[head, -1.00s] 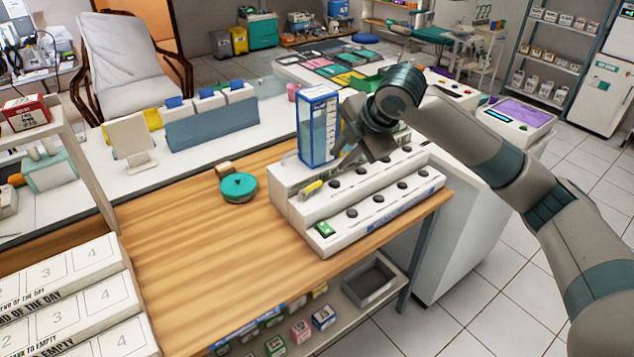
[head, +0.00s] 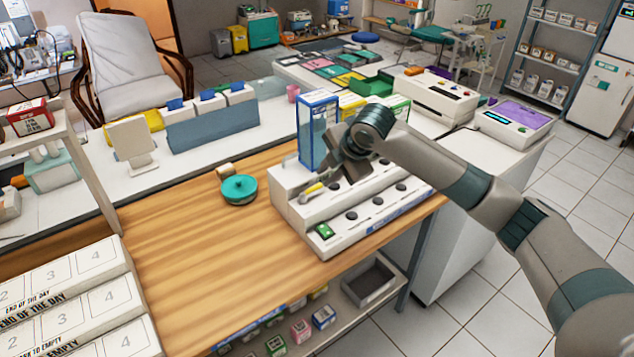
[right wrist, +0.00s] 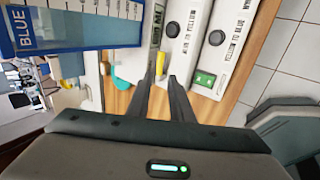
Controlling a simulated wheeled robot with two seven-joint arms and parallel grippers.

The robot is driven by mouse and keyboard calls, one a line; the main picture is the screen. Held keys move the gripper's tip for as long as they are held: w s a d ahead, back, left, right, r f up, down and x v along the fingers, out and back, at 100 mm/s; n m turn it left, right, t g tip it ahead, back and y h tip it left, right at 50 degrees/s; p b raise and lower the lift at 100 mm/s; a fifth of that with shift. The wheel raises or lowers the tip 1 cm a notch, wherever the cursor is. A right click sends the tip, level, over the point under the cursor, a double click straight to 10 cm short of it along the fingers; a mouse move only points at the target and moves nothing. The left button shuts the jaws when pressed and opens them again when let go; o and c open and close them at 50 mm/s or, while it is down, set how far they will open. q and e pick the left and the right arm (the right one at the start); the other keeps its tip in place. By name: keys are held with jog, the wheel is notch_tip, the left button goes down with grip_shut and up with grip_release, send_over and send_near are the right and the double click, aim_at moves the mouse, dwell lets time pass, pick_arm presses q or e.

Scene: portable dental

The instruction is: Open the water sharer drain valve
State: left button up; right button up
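A white stepped unit (head: 345,225) with black knobs, which looks like the water sharer, stands on the wooden counter's right end. A small yellow lever (head: 313,188), probably the drain valve, is at its left end. The lever also shows in the right wrist view (right wrist: 161,64). My right gripper (head: 328,178) is just above and right of the lever. In the right wrist view its fingers (right wrist: 163,77) are apart by a narrow gap, with the lever just beyond the tips. I cannot tell whether they touch it. My left gripper is not in view.
A blue-framed clear tank (head: 318,130) stands behind the lever, close to my right gripper. A round teal-lidded pot (head: 239,188) sits left of the unit. The wooden counter (head: 190,260) is clear in front. White numbered boxes (head: 65,290) are at lower left.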

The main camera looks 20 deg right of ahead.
aim_at(314, 188)
jog(key=p+x, duration=0.1)
jog(key=x, duration=0.7)
jog(key=shift+w+f+p, duration=0.15)
jog(key=shift+f+p, duration=0.05)
jog(key=shift+p, duration=0.1)
grip_shut()
